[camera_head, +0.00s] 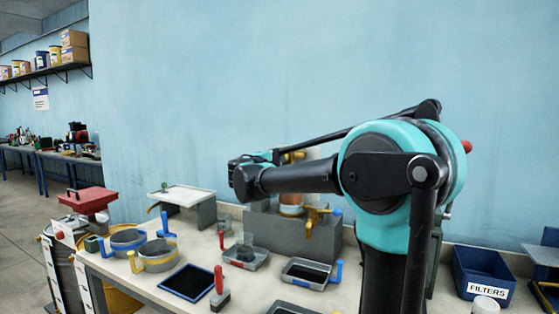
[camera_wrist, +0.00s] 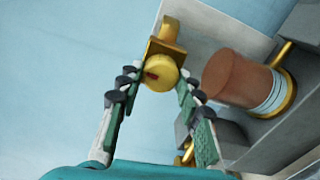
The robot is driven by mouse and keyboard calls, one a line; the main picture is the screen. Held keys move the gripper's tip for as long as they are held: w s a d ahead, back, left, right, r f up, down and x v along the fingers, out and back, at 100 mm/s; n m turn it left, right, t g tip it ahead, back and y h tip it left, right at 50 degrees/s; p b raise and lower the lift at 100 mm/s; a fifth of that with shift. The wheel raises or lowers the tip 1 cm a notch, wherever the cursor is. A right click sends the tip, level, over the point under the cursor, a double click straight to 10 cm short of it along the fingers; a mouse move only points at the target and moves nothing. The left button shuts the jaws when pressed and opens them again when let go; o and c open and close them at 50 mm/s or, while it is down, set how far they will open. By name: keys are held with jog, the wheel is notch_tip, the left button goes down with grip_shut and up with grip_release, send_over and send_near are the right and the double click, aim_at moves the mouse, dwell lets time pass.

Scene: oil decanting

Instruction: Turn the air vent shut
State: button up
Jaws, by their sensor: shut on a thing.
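The air vent (camera_wrist: 159,71) is a yellow round knob with a red mark on its face, on a yellow mount in the wrist view. The two fingers of my gripper (camera_wrist: 158,82) are on either side of it, shut on it. In the head view my gripper (camera_head: 268,160) is at the top of the decanting unit, and yellow of the vent (camera_head: 294,156) shows just beyond it. The copper-brown vessel (camera_wrist: 236,78) is beside the vent in the wrist view. My arm hides part of the unit in the head view.
A blue FILTERS bin (camera_head: 484,270) stands at the right.

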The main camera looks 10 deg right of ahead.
jog(key=shift+n, duration=0.4)
jog(key=o, duration=1.2)
jog(key=shift+c, duration=0.2)
jog(key=v, duration=1.2)
